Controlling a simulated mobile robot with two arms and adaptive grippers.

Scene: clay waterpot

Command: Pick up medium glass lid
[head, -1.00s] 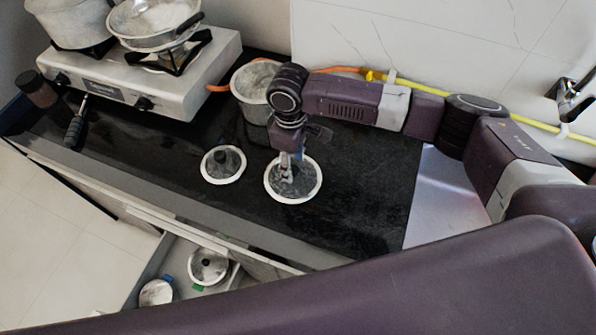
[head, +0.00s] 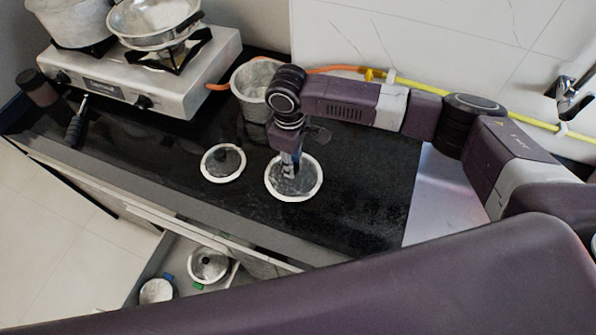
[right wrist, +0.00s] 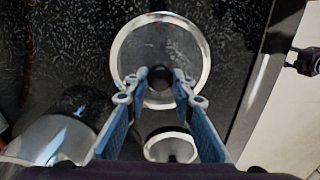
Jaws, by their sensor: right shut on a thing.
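The medium glass lid (head: 311,188) is a round clear disc with a pale rim and a dark knob. It is level at the black counter; I cannot tell whether it is raised. My right gripper (head: 287,173) points down over its middle, shut on the knob. In the right wrist view the lid (right wrist: 137,52) shows whole, with its knob between the blue-padded fingertips (right wrist: 158,82). A smaller glass lid (head: 212,172) lies to the left on the counter, apart from it. My left gripper is not in view.
A metal pot (head: 244,84) stands behind the gripper. A gas stove (head: 108,87) with a pot and a pan is at the back left. An open drawer (head: 235,274) holds lidded and small pots. The black counter (head: 365,205) is clear to the right.

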